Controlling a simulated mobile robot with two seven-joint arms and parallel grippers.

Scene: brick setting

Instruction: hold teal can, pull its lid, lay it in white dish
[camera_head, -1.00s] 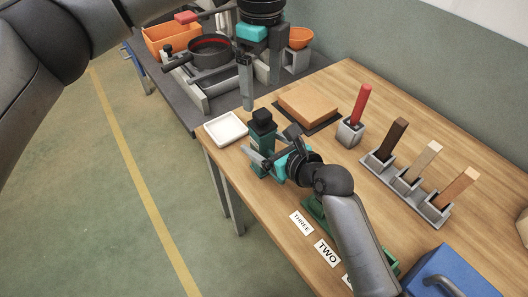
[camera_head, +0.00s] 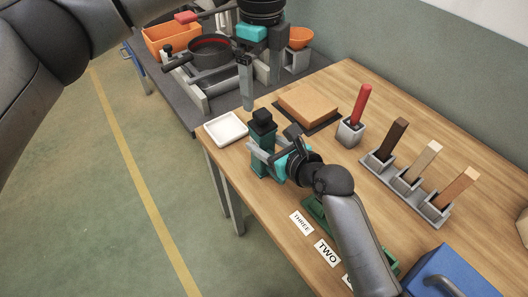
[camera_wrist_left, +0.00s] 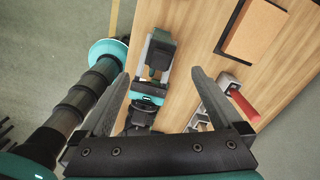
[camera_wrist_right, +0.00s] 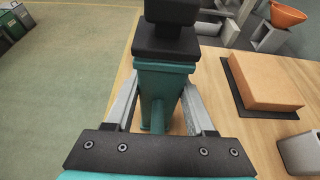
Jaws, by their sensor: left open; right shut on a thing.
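The teal can (camera_head: 263,163) stands upright on the wooden table with its black lid (camera_head: 262,122) on top. The can fills the middle of the right wrist view (camera_wrist_right: 162,85), its lid (camera_wrist_right: 168,40) above the fingers. My right gripper (camera_head: 260,152) is shut on the can's body, a finger on each side. My left gripper (camera_head: 246,80) is open and empty, pointing down above and behind the can. In the left wrist view the lid (camera_wrist_left: 158,52) lies beyond the open fingers. The white dish (camera_head: 226,128) is empty at the table's left corner, left of the can.
A cork block on a dark mat (camera_head: 308,102) lies behind the can. A red stick in a grey holder (camera_head: 350,132) and a rack of sticks (camera_head: 405,178) stand to the right. A pan (camera_head: 211,50) and orange bins are on the grey bench behind.

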